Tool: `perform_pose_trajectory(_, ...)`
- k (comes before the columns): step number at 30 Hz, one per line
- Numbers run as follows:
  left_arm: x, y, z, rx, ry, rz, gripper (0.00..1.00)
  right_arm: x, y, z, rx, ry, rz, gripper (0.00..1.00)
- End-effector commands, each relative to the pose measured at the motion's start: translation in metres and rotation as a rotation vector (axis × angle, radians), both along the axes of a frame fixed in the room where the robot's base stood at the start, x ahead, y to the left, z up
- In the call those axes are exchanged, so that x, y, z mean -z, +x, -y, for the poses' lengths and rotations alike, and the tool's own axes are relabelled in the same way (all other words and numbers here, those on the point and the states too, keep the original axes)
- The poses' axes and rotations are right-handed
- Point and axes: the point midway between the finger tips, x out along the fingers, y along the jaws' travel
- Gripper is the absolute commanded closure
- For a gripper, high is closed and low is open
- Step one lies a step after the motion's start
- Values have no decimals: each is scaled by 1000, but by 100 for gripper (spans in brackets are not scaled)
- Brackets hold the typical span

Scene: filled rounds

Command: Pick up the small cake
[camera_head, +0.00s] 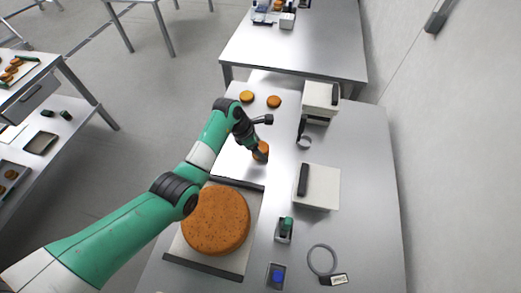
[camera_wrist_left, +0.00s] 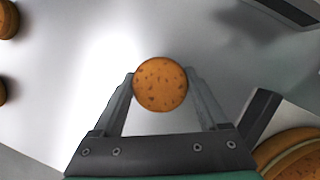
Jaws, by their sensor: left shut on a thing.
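A small round brown cake (camera_head: 261,150) is between the fingers of my left gripper (camera_head: 259,152) in the head view, over a pale board. In the left wrist view the small cake (camera_wrist_left: 160,84) sits between the two fingertips of my left gripper (camera_wrist_left: 160,88), which is shut on it. I cannot tell whether the cake touches the surface below. Two other small cakes stand apart at the far end of the board, one on the left (camera_head: 247,96) and one on the right (camera_head: 274,101). My right gripper is not in view.
A large round cake (camera_head: 216,220) lies on a tray (camera_head: 254,222) at the near left. White boxes (camera_head: 318,187) with dark handles, a green-topped item (camera_head: 285,227), a blue item (camera_head: 277,276) and a grey ring (camera_head: 321,260) are on the table's right. The right edge is clear.

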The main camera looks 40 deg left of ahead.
Motion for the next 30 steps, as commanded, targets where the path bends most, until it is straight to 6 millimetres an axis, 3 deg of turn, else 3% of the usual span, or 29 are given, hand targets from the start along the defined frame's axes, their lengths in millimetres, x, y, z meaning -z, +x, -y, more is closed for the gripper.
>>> perform_pose_trajectory(8, -6, 0, 0, 0, 0, 1, 48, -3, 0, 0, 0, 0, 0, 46)
perform_pose_trajectory(15, -41, -1, 1, 0, 0, 4, 48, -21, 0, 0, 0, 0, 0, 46)
perform_pose_trajectory(23, -102, -46, 29, 2, 2, 5, 48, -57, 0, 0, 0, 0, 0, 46)
perform_pose_trajectory(28, -116, -85, 53, 2, 0, 0, 48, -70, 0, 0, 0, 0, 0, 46)
perform_pose_trajectory(30, -128, -97, 59, 0, -1, -4, 48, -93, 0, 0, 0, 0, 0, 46)
